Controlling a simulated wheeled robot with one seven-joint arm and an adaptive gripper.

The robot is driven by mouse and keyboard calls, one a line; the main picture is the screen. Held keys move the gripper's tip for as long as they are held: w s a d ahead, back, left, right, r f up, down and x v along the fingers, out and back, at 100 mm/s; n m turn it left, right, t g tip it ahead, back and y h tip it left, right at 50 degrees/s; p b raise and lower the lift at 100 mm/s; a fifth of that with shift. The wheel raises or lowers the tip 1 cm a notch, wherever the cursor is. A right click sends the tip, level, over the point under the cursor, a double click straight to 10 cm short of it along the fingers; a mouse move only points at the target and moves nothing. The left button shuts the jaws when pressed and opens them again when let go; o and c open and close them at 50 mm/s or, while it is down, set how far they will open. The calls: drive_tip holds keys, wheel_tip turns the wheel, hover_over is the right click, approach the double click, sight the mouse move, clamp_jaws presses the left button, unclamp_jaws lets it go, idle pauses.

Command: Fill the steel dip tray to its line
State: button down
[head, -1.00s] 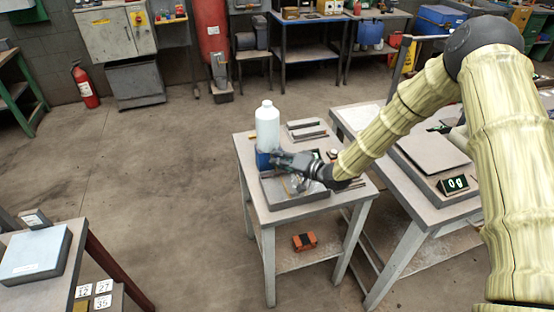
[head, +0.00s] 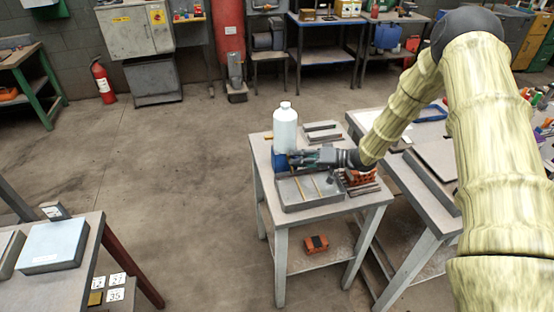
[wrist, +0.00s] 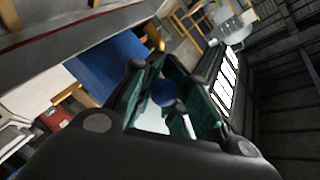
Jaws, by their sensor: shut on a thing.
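The steel dip tray (head: 318,203) is a shallow grey tray at the front of the small table, with thin light-brown sticks in it. Its line and any liquid level are too small to make out. My gripper (head: 296,158) is level at the tray's back edge, below the white bottle. It is shut on a blue vessel (head: 280,161), which sits at its left end. In the wrist view, the teal-lined fingers (wrist: 165,85) close around a small part with a rounded blue end, and a broad blue surface (wrist: 112,62) shows beside them.
The white bottle (head: 285,130) stands close behind my gripper. Grey bars (head: 323,132) lie at the table's back. Red-orange pieces (head: 362,178) are right of the tray. An orange item (head: 316,243) is on the lower shelf. Open floor lies to the left.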

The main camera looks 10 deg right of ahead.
drive_tip(key=shift+w+d+f+n+g+y+b, duration=0.1)
drive_tip(key=shift+d+n+g+y+b, duration=0.15)
drive_tip(key=shift+n+g, duration=0.35)
drive_tip(key=shift+w+d+f+n+g+y+b, duration=0.15)
drive_tip(key=shift+d+n+g+y, duration=0.1)
drive_tip(key=shift+n+g, duration=0.3)
drive_tip(key=shift+r+g, duration=0.15)
drive_tip(key=shift+g, duration=0.2)
drive_tip(key=c, duration=1.8)
unclamp_jaws()
drive_tip(key=shift+o, duration=1.4)
drive_tip(key=shift+s+d+r, duration=0.1)
drive_tip(key=shift+s+d, duration=0.05)
drive_tip(key=shift+d, duration=0.05)
drive_tip(key=v, duration=1.1)
drive_tip(key=shift+d, duration=0.35)
drive_tip(key=shift+c, duration=0.2)
